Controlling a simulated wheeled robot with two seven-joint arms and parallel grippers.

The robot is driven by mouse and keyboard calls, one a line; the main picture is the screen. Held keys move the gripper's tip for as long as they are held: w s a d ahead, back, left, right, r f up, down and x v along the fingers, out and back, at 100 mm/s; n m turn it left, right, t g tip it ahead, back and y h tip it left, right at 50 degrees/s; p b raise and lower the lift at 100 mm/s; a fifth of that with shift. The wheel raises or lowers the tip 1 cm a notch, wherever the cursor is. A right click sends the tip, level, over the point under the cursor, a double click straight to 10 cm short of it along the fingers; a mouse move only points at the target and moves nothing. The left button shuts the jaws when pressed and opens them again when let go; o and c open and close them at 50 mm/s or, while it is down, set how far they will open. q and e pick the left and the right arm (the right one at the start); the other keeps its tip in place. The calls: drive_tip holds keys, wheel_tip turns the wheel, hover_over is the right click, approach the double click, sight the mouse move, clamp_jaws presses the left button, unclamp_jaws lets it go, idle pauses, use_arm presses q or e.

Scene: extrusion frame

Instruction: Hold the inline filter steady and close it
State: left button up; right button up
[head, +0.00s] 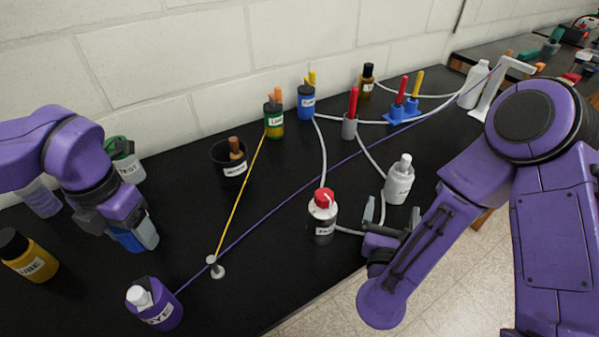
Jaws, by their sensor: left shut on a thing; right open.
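No part is clearly marked as the inline filter, so I cannot tell which it is. A clear bottle with a red cap (323,198), dark lower half and white label stands upright at middle right, with pale tubing at it. My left gripper (138,236) is at the left, pointing down and shut on a blue thing (125,240), mostly hidden by the fingers. My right gripper (391,217) is open and empty, right of the red-capped bottle and just in front of a white nozzle bottle (399,183). A pale tube runs close to its fingers.
A purple bottle (157,308) and a yellow bottle (33,258) stand at the front left. Yellow and purple lines cross the black table past a small metal post (215,266). A black cup (230,160) and green bottle (274,120) stand behind.

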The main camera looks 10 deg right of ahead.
sight(396, 188)
use_arm(q)
drive_tip(key=shift+w, duration=0.1)
use_arm(e)
drive_tip(key=shift+w+d+f, duration=0.1)
drive_tip(key=shift+w, duration=0.05)
use_arm(q)
wheel_tip(396, 188, down, 9)
drive_tip(key=b, duration=0.8)
drive_tip(key=shift+r+b, duration=0.15)
drive_tip(key=shift+b, duration=0.25)
use_arm(e)
drive_tip(key=x, duration=0.6)
drive_tip(key=shift+f, duration=0.3)
use_arm(q)
drive_tip(key=shift+f+b, duration=0.4)
use_arm(e)
drive_tip(key=shift+w+d+r, duration=0.1)
drive_tip(key=shift+w+r, duration=0.05)
use_arm(q)
drive_tip(key=shift+f, duration=0.1)
use_arm(e)
drive_tip(key=shift+r, duration=0.35)
use_arm(q)
drive_tip(key=shift+r, duration=0.25)
use_arm(e)
drive_tip(key=shift+w+d, duration=0.1)
drive_tip(key=shift+w, duration=0.05)
